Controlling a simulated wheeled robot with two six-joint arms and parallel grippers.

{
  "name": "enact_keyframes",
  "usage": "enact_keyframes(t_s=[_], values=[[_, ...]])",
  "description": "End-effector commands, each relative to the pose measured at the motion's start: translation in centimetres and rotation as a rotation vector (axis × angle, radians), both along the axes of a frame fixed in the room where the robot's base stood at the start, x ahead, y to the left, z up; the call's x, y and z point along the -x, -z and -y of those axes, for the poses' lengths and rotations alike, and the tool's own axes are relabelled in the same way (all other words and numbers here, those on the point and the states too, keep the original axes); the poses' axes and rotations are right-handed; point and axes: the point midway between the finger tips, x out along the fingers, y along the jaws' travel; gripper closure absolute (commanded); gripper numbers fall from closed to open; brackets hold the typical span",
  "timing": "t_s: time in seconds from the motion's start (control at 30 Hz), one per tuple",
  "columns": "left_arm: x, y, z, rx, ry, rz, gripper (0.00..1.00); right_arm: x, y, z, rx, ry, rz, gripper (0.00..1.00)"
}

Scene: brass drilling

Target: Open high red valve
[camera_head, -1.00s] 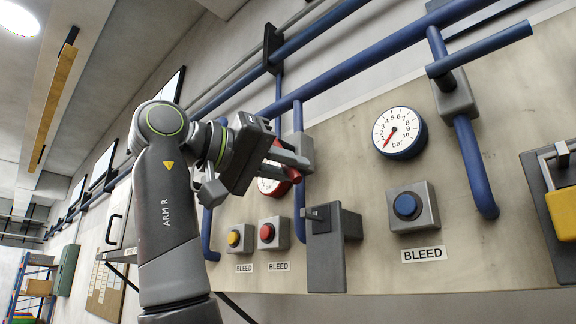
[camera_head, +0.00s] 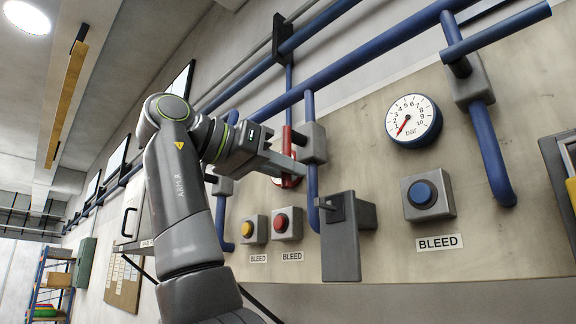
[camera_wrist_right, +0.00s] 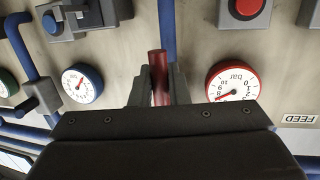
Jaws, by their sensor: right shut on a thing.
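The red valve handle (camera_head: 287,141) is a bar standing upright beside a grey valve block (camera_head: 313,143) on a blue pipe, high on the panel. My right gripper (camera_head: 293,164) reaches it from the left and is shut on it. In the right wrist view the red handle (camera_wrist_right: 159,66) stands between the two dark fingers of my right gripper (camera_wrist_right: 159,88), its end showing beyond them. The lower part of the handle is hidden by the gripper. My left gripper is in neither view.
A red-rimmed gauge (camera_wrist_right: 232,82) sits close beside the gripper. Below are a yellow button (camera_head: 247,229) and a red button (camera_head: 282,223). A grey box (camera_head: 340,240) juts out to the right. Further right are a blue-rimmed gauge (camera_head: 413,121) and a blue button (camera_head: 422,194).

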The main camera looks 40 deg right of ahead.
Motion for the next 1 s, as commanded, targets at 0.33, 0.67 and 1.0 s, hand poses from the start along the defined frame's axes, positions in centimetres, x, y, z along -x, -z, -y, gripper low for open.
enact_keyframes(t_s=[0.33, 0.67, 1.0], values=[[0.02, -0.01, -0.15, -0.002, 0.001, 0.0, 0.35, -0.21, -0.03, 0.05, -0.004, 0.001, 0.044, 1.0], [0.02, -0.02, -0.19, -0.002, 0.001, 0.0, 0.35, -0.22, -0.05, 0.05, -0.003, 0.0, 0.043, 0.73], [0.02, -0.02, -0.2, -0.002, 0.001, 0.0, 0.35, -0.22, -0.02, 0.01, -0.003, 0.001, 0.04, 0.64]])
